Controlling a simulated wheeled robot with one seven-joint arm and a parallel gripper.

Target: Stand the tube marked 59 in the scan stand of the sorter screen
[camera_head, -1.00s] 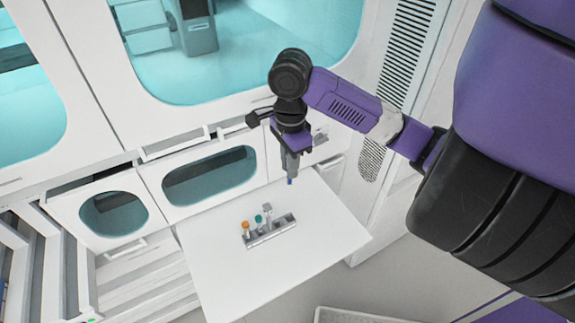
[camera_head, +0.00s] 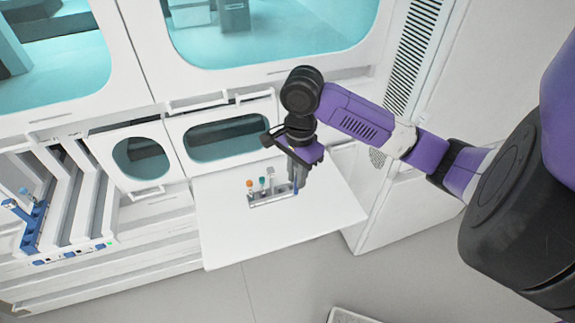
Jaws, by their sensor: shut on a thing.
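My gripper (camera_head: 297,180) is above the white table, by the right end of a small grey rack (camera_head: 268,202). It is shut on a slim tube (camera_head: 295,189), of which a blue part shows below the jaws. No number can be read on it, so I cannot tell whether it is the tube marked 59. The tube's lower end is close to the rack; I cannot tell whether it touches. An orange-capped tube (camera_head: 249,184) and a teal-capped tube (camera_head: 262,181) stand in the rack, with a grey upright piece beside them. I cannot make out a sorter screen or scan stand.
The white table (camera_head: 235,245) is bare around the rack. White rails and a blue holder (camera_head: 35,225) with small blue items lie at the far left. White cabinets with teal windows stand behind the table. A pale tray edge (camera_head: 350,315) shows on the floor.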

